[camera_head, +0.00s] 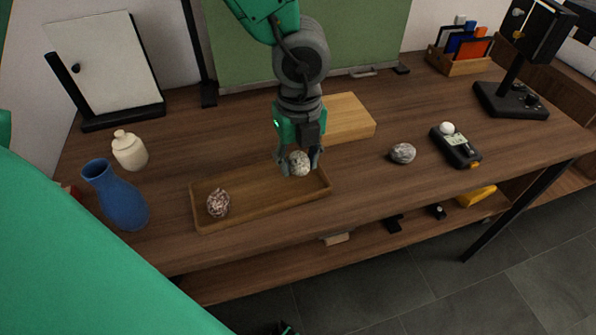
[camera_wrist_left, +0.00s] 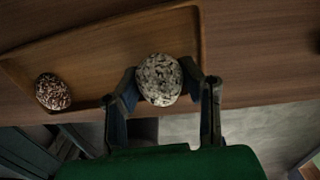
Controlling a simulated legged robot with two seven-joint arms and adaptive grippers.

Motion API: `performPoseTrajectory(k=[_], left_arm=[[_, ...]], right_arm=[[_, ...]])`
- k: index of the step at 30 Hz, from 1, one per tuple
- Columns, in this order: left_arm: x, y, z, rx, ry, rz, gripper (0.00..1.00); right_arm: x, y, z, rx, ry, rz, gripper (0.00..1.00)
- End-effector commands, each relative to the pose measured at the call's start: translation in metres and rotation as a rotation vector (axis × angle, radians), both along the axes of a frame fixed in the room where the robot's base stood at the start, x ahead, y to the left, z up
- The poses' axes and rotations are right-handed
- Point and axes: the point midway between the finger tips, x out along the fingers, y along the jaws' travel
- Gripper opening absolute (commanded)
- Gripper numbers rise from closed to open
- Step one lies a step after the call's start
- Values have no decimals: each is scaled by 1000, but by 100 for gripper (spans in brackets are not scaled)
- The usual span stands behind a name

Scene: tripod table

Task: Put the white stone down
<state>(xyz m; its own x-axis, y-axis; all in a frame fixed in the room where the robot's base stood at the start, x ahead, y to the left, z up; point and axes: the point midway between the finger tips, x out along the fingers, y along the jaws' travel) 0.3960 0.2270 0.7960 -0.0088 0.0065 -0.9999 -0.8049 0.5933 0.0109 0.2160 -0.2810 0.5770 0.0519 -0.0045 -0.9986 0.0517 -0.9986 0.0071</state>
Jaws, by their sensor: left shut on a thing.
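My left gripper (camera_head: 299,165) is shut on the white stone (camera_head: 299,161), a pale, dark-speckled one, over the right end of the wooden tray (camera_head: 262,214). In the left wrist view the white stone (camera_wrist_left: 159,79) sits between the two fingers of the left gripper (camera_wrist_left: 162,88). I cannot tell whether it touches the tray floor. A reddish speckled stone (camera_head: 218,203) lies in the left part of the tray and also shows in the left wrist view (camera_wrist_left: 53,91). My right gripper is not in view.
A grey stone (camera_head: 402,153) and a dark handheld device (camera_head: 456,146) lie right of the tray. A wooden block (camera_head: 348,117) stands behind it. A blue vase (camera_head: 117,197) and a cream jar (camera_head: 129,151) stand left. The table front edge is close to the tray.

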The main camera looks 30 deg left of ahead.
Motion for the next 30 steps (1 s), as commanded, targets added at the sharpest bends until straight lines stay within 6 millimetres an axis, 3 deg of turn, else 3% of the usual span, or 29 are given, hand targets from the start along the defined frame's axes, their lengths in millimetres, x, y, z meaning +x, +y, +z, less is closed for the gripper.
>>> performPoseTrajectory(k=[1,4,16,17,18,30], left_arm=[[0,0,-13,2,2,-1,0],[0,0,-27,1,2,0,0],[0,0,-31,-1,1,0,0],[0,0,-32,0,1,0,37],[0,0,-31,0,1,1,42],[0,0,-31,-1,2,0,42]], right_arm=[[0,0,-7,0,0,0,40],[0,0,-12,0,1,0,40],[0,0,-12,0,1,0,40],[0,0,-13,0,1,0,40],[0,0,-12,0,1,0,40],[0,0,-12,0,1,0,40]])
